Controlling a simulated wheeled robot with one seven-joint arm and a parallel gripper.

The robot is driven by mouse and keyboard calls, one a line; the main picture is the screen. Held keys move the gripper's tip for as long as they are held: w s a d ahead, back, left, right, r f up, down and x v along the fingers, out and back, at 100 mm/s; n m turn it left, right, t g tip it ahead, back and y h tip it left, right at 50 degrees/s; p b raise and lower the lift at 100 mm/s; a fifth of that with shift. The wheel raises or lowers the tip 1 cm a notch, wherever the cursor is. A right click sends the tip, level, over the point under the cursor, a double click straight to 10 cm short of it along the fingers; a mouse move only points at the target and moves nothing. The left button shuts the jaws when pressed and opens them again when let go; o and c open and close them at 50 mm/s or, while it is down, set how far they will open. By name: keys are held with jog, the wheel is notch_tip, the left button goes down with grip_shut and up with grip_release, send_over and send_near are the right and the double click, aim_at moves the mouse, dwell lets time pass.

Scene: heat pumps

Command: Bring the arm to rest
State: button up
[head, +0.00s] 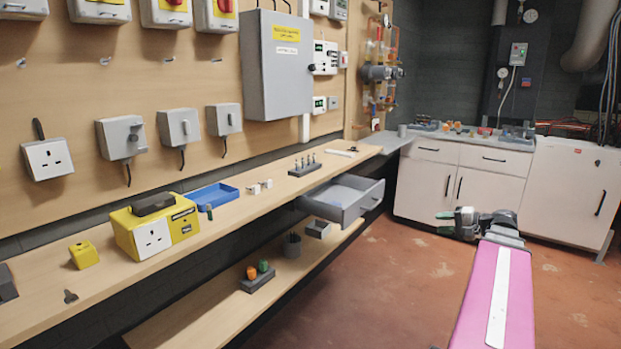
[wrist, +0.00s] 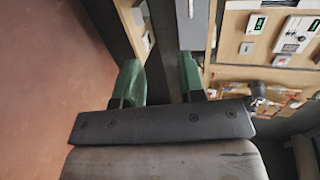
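My arm shows in the head view as a pink link (head: 480,300) with a white strip, reaching up from the lower right over the floor. My gripper (head: 440,222) is at its far end, pointing left, in front of the white cabinets and apart from the bench. In the wrist view my gripper (wrist: 160,82) has its two green fingers spread, with a clear gap and nothing between them. The grey drawer (head: 350,209) under the bench is pulled open, to the left of my gripper, and not touched by it.
The wooden bench (head: 110,292) runs along the left wall, with a yellow socket box (head: 138,226) and a blue tray (head: 212,196) on it. White cabinets (head: 431,183) stand at the back. The red floor (head: 375,290) between bench and arm is clear.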

jog(key=s+a+f+n+g+h, duration=0.2)
jog(key=a+f+g+h, duration=0.1)
jog(key=a+f, duration=0.5)
jog(key=s+a+f+n+g+h, duration=0.2)
jog(key=a+f+h, duration=0.3)
jog(key=a+f, duration=0.3)
jog(key=s+a+f+n+g+h, duration=0.3)
jog(key=a+f, duration=0.4)
jog(key=f, duration=0.3)
jog(key=shift+a+f+g+h, duration=0.3)
jog(key=shift+a+f+h, duration=0.1)
jog(key=shift+h, duration=0.2)
